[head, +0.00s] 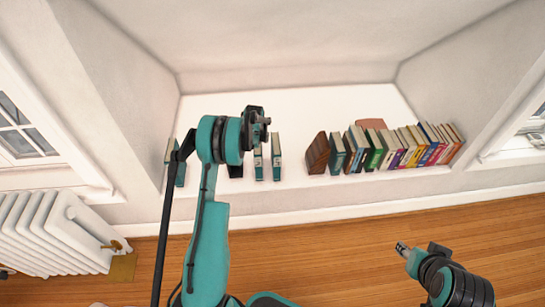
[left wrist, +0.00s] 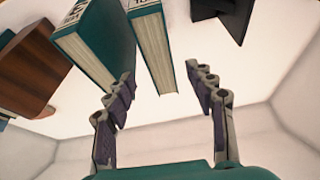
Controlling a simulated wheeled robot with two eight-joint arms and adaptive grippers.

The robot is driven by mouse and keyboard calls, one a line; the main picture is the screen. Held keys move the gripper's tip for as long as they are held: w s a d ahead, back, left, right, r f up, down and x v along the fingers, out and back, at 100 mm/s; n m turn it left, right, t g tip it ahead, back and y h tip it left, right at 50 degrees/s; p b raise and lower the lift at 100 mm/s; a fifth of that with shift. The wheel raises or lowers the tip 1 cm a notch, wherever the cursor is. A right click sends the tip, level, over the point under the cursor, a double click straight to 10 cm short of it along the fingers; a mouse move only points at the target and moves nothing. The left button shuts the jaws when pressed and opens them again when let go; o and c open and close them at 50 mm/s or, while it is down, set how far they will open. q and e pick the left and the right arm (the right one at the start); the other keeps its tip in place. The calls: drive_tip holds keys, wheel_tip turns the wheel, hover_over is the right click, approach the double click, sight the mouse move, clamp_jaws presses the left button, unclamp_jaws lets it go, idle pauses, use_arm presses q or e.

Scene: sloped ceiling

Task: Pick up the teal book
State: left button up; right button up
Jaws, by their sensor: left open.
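Two upright teal books with cream page edges, one (head: 276,157) and a thinner-looking one (head: 258,163), stand apart on the white ledge (head: 220,103). I cannot tell which one is meant. My left gripper (head: 264,122) is above and behind them, open and empty. In the left wrist view, the left gripper (left wrist: 160,75) has its fingers apart; one teal book (left wrist: 158,48) shows between the fingertip lines, and the other (left wrist: 92,45) is left of it, near the left finger. Contact is not clear. My right gripper (head: 402,248) is low at right, over the floor; its jaws are unclear.
A black object (left wrist: 222,15) is beside the books, partly hidden by my arm in the head view. A brown wooden block (head: 316,154) and a row of books (head: 405,147) stand to the right. Teal books (head: 179,174) stand at far left. The ledge behind is mostly clear.

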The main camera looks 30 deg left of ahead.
use_arm(q)
drive_tip(key=b+x, duration=0.1)
drive_tip(key=x, duration=0.2)
drive_tip(key=shift+f, duration=0.2)
drive_tip(key=b+x, duration=0.3)
drive_tip(key=x, duration=0.2)
drive_tip(key=shift+w+a+f, duration=0.1)
drive_tip(key=shift+f, duration=0.2)
drive_tip(key=shift+f, duration=0.25)
clamp_jaws()
